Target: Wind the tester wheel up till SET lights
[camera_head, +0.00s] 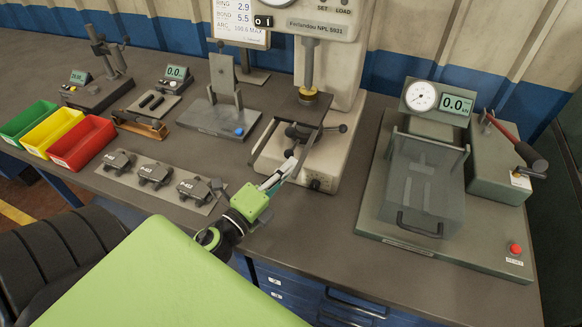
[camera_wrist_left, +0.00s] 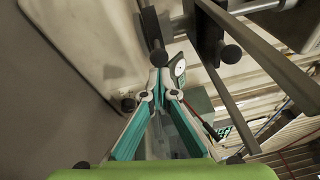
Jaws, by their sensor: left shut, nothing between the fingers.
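The tester (camera_head: 325,60) is a pale press at the back middle, with SET and LOAD labels at its top edge. I cannot tell whether the SET lamp is lit. Its wheel, dark spokes with black knobs (camera_head: 342,128), sits low on the press, partly hidden by a dark bracket. My left gripper (camera_head: 291,164) is in front of the wheel, at the near side of the tester base. In the left wrist view its fingers (camera_wrist_left: 159,90) are shut with nothing between them. A black knob (camera_wrist_left: 159,57) shows right by the fingertips; contact is unclear. My right gripper is not in view.
Brake pads (camera_head: 155,175) lie on a plate left of my left arm. Red (camera_head: 83,143), yellow and green bins stand at far left. A shielded gauge rig (camera_head: 425,185) with a red-handled lever (camera_head: 515,135) stands at right. The bench front between is clear.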

